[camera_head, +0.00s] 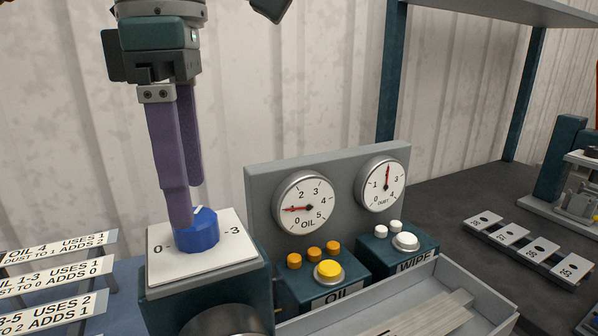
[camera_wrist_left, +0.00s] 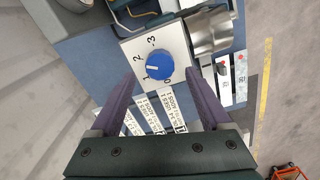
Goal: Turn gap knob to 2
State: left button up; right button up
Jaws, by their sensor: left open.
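The blue gap knob (camera_head: 196,232) sits on a white plate (camera_head: 215,258) on a dark teal box at the left. The plate shows 0 at the left and 3 at the right. In the left wrist view the knob (camera_wrist_left: 158,66) has a white pointer mark turned toward the 1 side; 0, 1, 2 and 3 are printed around it. My left gripper (camera_head: 186,215) is open and points down over the knob, one finger overlapping its left edge in the head view. In the wrist view the fingertips (camera_wrist_left: 160,78) lie to either side of the knob. I cannot tell whether they touch it.
The oil dial (camera_head: 303,203) reads about 1, and the dust dial (camera_head: 383,185) needle points up. An OIL box (camera_head: 318,291) with a yellow button and a WIPE box (camera_head: 398,258) stand below. A grey tray (camera_head: 486,292) lies in front. Label strips (camera_head: 55,272) stand at left.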

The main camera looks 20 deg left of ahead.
pick_arm(q)
notch_tip(320, 180, up, 6)
jog(key=p, duration=0.3)
jog(key=shift+r+p, duration=0.25)
jog(key=shift+p, duration=0.05)
